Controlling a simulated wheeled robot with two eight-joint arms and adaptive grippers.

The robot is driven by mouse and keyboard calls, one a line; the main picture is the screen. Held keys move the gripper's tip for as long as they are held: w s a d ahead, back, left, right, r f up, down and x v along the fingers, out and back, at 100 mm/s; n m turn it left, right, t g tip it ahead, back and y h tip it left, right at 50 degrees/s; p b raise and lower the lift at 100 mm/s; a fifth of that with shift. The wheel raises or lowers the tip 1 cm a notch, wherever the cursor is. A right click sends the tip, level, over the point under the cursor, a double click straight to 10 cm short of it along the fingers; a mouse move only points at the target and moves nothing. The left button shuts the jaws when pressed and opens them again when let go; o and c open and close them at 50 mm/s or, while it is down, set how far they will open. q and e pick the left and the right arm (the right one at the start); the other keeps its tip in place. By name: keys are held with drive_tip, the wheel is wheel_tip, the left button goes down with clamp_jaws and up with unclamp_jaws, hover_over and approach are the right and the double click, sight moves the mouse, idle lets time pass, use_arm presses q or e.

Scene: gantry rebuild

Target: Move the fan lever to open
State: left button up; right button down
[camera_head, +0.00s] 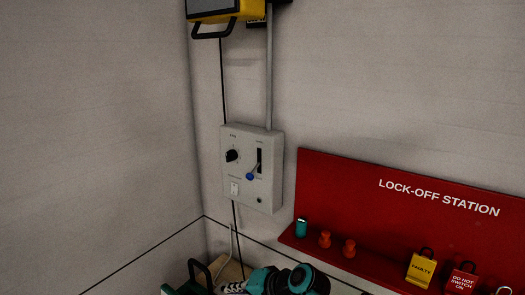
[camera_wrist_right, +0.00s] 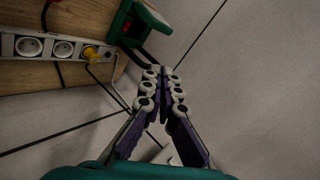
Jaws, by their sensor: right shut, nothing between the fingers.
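A grey control box (camera_head: 251,168) is fixed to the wall in the head view. A black rotary knob (camera_head: 232,156) is on the same box, left of the slot. My right gripper (camera_head: 232,287) is at the bottom edge of the head view, well below the box and apart from it. In the right wrist view its fingers (camera_wrist_right: 160,75) are shut and empty. The lever is not in the wrist view. My left gripper is not in view.
A red lock-off board (camera_head: 370,205) with padlocks and tags stands right of the box. A yellow and black unit (camera_head: 213,12) hangs above. Below, a green device (camera_wrist_right: 132,25) and a socket strip (camera_wrist_right: 45,45) rest on a wooden surface. The wall left of the box is clear.

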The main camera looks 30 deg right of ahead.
drive_tip(key=w+d+r+m+t+p, duration=0.45)
drive_tip(key=d+r, duration=0.55)
drive_tip(key=r, duration=0.3)
use_arm(q)
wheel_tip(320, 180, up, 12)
drive_tip(key=p, duration=0.4)
use_arm(e)
drive_tip(key=m+t, duration=0.3)
drive_tip(key=m, duration=0.1)
approach(254, 171)
drive_tip(key=s+f, duration=0.1)
drive_tip(key=s+d+f, duration=0.1)
drive_tip(key=s, duration=0.1)
drive_tip(key=shift+d, duration=0.2)
use_arm(q)
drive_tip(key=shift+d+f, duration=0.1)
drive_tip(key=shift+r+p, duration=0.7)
drive_tip(key=shift+p, duration=0.25)
use_arm(e)
drive_tip(key=x, duration=1)
